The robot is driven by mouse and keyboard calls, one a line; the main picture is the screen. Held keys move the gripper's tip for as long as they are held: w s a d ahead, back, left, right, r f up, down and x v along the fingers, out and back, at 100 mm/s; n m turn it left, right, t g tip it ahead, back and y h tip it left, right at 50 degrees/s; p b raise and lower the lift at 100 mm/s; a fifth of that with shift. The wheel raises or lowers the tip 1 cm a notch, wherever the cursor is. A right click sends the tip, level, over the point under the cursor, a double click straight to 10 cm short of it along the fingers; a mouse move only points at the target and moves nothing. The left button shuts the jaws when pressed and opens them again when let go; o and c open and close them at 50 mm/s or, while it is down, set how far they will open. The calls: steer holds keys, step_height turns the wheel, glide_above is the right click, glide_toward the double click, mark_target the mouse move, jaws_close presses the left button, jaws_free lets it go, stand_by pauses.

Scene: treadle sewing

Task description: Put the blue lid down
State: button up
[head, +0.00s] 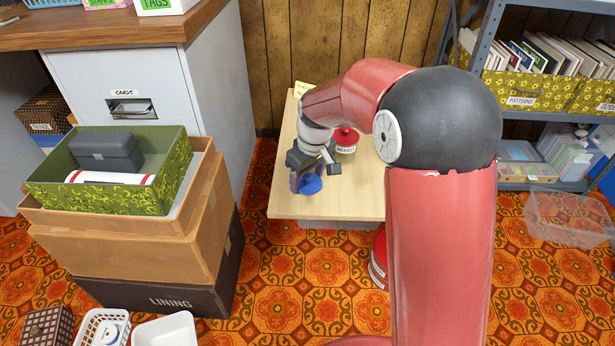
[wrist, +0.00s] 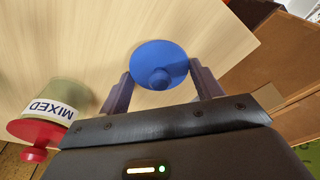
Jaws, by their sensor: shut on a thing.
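The blue lid (wrist: 160,58) is round with a small knob, and it sits between the two fingers of my gripper (wrist: 163,88) in the wrist view. The fingers are shut on its rim from both sides. In the head view the blue lid (head: 311,184) shows under my gripper (head: 307,180), over the near left part of the light wood table (head: 350,203). I cannot tell whether the lid touches the tabletop or hangs slightly above it.
A jar with a red lid, labelled MIXED (wrist: 48,112), stands on the table beside my gripper; the red-lidded jar (head: 345,140) also shows in the head view. Stacked boxes (head: 130,240) stand left of the table. Bare tabletop lies around the blue lid.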

mark_target(312, 186)
steer(key=shift+f, duration=0.1)
steer(key=o, duration=1)
steer(key=shift+c, duration=0.2)
step_height(312, 186, up, 12)
steer(key=s+d+p, duration=0.1)
steer(key=p, duration=0.2)
steer(key=s+d+r+m+t, duration=0.1)
steer(key=s+d+r+m, duration=0.1)
steer(key=s+d+r, duration=0.4)
steer(key=s+d+f+m+t, duration=0.1)
steer(key=s+d+m, duration=0.1)
steer(key=s, duration=0.4)
steer(key=s+d+m+t, duration=0.1)
steer(key=s+d+m, duration=0.1)
steer(key=s, duration=0.5)
steer(key=s+d+f+m+t+h, duration=0.1)
steer(key=s+d+m, duration=0.1)
steer(key=s+d, duration=0.2)
steer(key=s, duration=0.2)
steer(key=shift+s+d+f+m, duration=0.3)
steer(key=shift+s, duration=0.05)
